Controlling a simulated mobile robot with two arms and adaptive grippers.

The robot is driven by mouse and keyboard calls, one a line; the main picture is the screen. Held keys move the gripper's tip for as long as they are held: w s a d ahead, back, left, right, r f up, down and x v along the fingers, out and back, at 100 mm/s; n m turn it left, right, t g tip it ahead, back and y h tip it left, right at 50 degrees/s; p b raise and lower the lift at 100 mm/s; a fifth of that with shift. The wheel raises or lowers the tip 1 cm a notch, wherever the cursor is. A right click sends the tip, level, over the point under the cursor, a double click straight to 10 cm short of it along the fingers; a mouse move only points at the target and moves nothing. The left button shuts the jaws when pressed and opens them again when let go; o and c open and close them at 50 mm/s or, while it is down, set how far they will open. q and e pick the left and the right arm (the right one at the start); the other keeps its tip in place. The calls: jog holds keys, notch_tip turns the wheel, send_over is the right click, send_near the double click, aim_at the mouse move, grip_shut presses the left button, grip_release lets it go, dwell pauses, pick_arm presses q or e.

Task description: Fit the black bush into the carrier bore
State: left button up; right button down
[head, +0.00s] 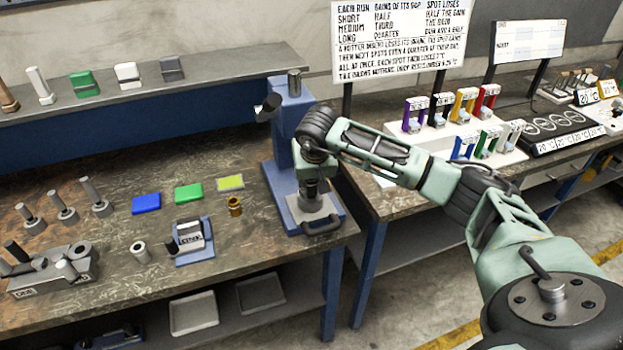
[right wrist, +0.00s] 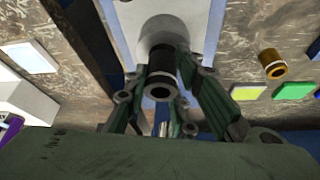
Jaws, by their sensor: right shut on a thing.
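The black bush (right wrist: 160,70) is a short hollow black cylinder between the fingertips of my right gripper (right wrist: 168,82), which is shut on it. Its open near end faces the wrist camera; its far end meets or overlaps the pale grey round collar of the carrier (right wrist: 152,29). I cannot tell whether it is inside the bore. The bush is too small to make out there. My left gripper is not in view.
A brass ring (head: 234,206) stands left of the stand, near blue (head: 146,203), green (head: 189,193) and yellow (head: 230,183) blocks. A small blue-based holder (head: 193,243) sits in front. The blue column rises behind my gripper; a signboard (head: 400,40) stands behind.

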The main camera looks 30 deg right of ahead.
jog(key=shift+f, duration=0.35)
jog(key=shift+s+a+f+b, duration=0.1)
jog(key=shift+s+f+b, duration=0.1)
jog(key=shift+f+b, duration=0.5)
jog(key=c, duration=1.8)
grip_release()
jog(key=shift+s, duration=0.1)
jog(key=o, duration=0.3)
jog(key=shift+f, duration=0.15)
jog(key=shift+o, duration=0.2)
